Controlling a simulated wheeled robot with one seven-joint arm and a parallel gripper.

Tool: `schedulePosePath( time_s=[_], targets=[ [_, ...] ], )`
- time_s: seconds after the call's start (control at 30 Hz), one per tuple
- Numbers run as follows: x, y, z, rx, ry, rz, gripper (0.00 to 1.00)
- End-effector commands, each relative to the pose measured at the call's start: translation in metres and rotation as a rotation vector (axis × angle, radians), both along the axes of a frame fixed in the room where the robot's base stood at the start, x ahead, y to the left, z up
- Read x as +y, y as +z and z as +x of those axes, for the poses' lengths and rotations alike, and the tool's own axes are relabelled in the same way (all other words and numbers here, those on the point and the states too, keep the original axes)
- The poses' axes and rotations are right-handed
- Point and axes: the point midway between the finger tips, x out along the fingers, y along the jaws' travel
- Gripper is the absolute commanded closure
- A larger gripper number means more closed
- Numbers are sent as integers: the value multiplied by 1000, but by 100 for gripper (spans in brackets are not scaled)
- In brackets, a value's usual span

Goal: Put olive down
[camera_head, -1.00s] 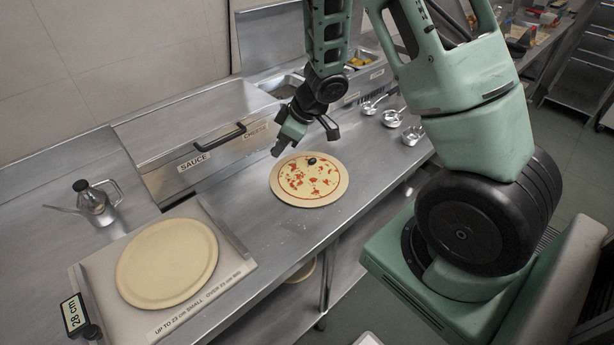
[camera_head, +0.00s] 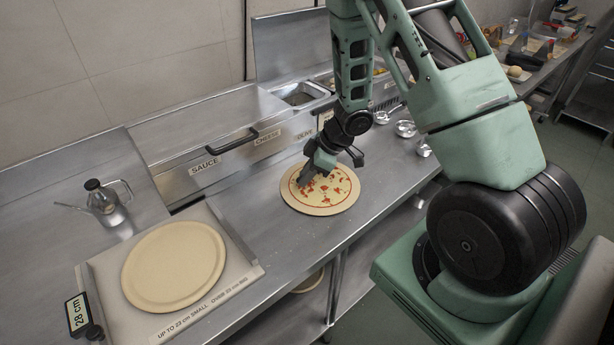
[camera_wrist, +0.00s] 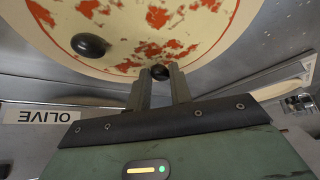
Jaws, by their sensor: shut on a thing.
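The pizza (camera_head: 338,203) is a pale round with a red ring and scattered red bits, lying on the counter. My gripper (camera_head: 304,184) is low over its left part. In the wrist view my gripper (camera_wrist: 158,74) is shut on a small dark olive (camera_wrist: 160,72), held at the fingertips against the pizza (camera_wrist: 200,55) in the picture; I cannot tell whether it touches. A second dark olive (camera_wrist: 89,45) lies on the pizza, apart from the fingers. In the head view my arm hides both olives.
An empty round base (camera_head: 172,266) sits on a marked sizing board (camera_head: 240,268) at the left. An oil can (camera_head: 104,199) stands behind it. Labelled lidded bins (camera_head: 215,150) line the back. Small metal cups (camera_head: 405,128) stand to the right of the pizza.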

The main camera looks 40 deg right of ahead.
Motion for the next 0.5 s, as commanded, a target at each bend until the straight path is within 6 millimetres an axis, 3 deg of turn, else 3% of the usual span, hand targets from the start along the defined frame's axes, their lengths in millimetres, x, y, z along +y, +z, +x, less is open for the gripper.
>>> schedulePosePath(
  time_s=[0.43,0.47,0.5],
  targets=[
    [0,-8,0,-1,0,-1,92],
    [0,-8,0,-1,-1,0,74],
    [0,-7,0,-2,-1,0,63]
  ],
)
